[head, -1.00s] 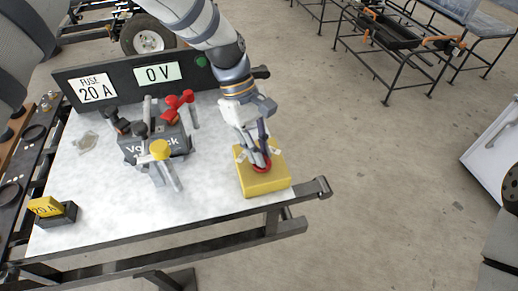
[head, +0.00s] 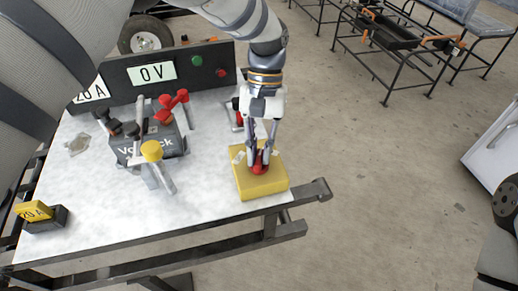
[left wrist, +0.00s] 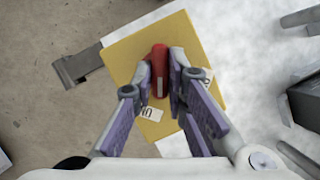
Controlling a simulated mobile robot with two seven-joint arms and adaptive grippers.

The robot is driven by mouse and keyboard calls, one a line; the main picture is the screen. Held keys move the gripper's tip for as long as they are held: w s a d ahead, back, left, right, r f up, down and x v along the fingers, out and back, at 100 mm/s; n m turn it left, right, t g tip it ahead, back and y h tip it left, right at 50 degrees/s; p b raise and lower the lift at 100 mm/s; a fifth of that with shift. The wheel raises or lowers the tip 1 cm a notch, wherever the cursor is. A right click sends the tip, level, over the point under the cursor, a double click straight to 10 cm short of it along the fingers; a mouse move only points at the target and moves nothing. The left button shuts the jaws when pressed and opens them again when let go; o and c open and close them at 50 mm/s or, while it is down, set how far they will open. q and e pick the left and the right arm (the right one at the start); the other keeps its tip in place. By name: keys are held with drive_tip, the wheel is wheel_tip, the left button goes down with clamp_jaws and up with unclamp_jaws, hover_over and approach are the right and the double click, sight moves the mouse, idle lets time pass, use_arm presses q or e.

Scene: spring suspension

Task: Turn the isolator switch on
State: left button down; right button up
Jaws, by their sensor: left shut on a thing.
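The isolator switch is a yellow box (head: 262,186) at the right front corner of the table, with a red handle (head: 259,169) on top. My left gripper (head: 263,155) comes down from above and is shut on the red handle. In the left wrist view, the handle (left wrist: 160,58) stands lengthwise between the two fingertips (left wrist: 160,80), with a white mark near its lower end. Two white labels lie on the yellow face (left wrist: 128,62), one below the handle and one at its right, partly behind a finger. The lower label appears to read ON, upside down. My right gripper is not in view.
A black panel (head: 115,83) at the back has a 0 V display (head: 152,72), a green button and a red one. A grey tester (head: 140,152) with red, black and yellow-topped parts stands left of the switch. A yellow 20 A fuse (head: 33,211) sits front left.

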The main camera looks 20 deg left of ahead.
use_arm(q)
drive_tip(key=shift+s+d+f+m+y, duration=0.15)
drive_tip(key=shift+m+y, duration=0.2)
drive_tip(key=shift+m, duration=0.6)
drive_tip(key=shift+s+f+m+y, duration=0.1)
drive_tip(key=shift+m+y, duration=0.25)
drive_tip(key=shift+m, duration=0.6)
drive_tip(key=c, duration=1.6)
unclamp_jaws()
drive_tip(key=shift+w+r, duration=0.4)
drive_tip(key=shift+r, duration=0.1)
drive_tip(key=v, duration=1.1)
